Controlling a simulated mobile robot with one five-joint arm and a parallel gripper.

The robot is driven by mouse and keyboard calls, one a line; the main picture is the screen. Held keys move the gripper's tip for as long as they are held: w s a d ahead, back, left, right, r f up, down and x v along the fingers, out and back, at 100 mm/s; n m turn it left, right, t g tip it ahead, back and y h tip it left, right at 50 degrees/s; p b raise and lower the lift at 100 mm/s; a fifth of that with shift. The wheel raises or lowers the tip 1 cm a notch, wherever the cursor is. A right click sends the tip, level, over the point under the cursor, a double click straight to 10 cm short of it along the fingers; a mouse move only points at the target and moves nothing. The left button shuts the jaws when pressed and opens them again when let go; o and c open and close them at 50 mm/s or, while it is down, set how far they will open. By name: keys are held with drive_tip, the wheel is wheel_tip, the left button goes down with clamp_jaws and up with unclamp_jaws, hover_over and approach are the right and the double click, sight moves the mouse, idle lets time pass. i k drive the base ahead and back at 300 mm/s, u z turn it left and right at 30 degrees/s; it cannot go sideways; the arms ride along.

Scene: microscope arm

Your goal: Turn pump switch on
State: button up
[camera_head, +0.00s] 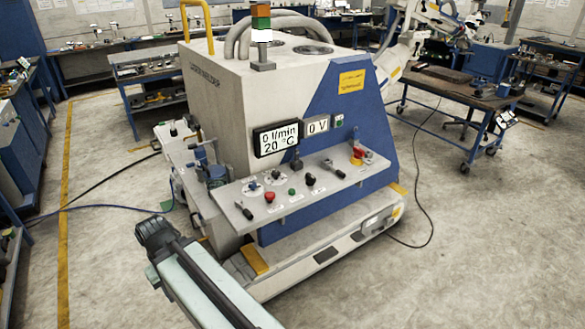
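The white and blue machine (222,115) stands in the middle with a sloping control panel (325,190) on its front. On the panel are a black lever (243,210) at the left, a red button (270,197), a green button (292,192), a black knob (310,180), another black lever (335,170) and a red handle (359,153). The labels are too small to read, so I cannot tell which is the pump switch. The display (277,139) reads 0 l/min and 20 °C. My arm's dark end (160,240) is at the lower left, apart from the panel; no fingers can be made out.
A smaller display (317,125) reads 0 V. Valves and fittings (212,170) stick out at the machine's left. Cables (110,205) lie on the floor at the left. A wheeled table (462,95) stands at the right. Open floor (490,235) lies right of the machine.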

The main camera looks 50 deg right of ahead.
sight(311, 180)
drive_tip(key=z, duration=0.15)
drive_tip(key=i, duration=1.25)
drive_tip(key=z, duration=0.75)
drive_tip(key=k, duration=0.8)
drive_tip(key=z, duration=0.1)
drive_tip(key=i, duration=0.95)
drive_tip(key=u, duration=0.1)
